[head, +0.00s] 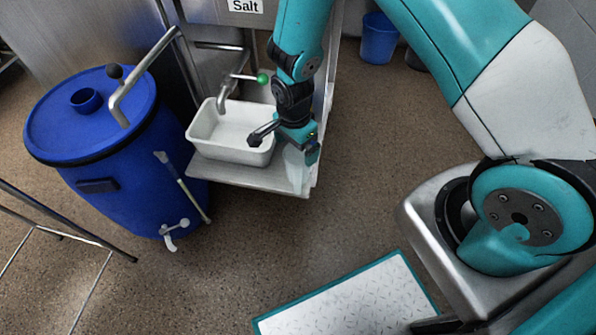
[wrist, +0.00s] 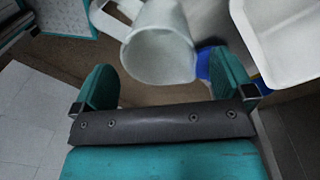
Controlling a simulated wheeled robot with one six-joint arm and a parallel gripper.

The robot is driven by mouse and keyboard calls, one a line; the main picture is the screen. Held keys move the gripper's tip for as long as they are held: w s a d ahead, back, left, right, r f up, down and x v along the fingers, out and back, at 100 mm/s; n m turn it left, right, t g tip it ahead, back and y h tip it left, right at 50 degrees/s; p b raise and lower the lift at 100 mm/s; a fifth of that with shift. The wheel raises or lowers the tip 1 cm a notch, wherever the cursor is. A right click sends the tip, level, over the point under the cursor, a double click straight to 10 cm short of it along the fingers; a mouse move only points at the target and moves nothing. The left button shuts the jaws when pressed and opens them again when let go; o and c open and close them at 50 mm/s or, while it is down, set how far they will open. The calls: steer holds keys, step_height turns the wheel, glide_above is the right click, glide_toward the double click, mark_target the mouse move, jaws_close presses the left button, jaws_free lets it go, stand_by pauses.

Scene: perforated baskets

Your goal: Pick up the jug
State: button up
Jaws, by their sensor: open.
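The jug (wrist: 160,48) is whitish, with a loop handle (wrist: 118,12) towards the upper left in the wrist view. In the head view a pale part of what looks like the jug (head: 294,168) shows just below my gripper, at the right edge of the metal shelf; the arm hides most of it. My gripper (wrist: 166,86) is open, with its two teal fingers apart. The jug appears ahead of the gap between the fingers, and nothing is seen clamped. In the head view my gripper (head: 300,143) hangs over the shelf's right side.
A white basin (head: 203,140) sits on the metal shelf (head: 245,176) left of my gripper, under a tap with a green knob (head: 262,78). A blue barrel (head: 125,190) stands to the left. A blue bucket (head: 378,40) is behind.

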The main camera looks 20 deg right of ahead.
mark_target(297, 161)
steer(key=f, duration=0.2)
steer(key=f+b, duration=0.1)
steer(key=f, duration=0.2)
steer(key=shift+s+a+f, duration=0.15)
steer(key=shift+s+f, duration=0.15)
steer(key=shift+s, duration=0.05)
steer(key=c, duration=0.8)
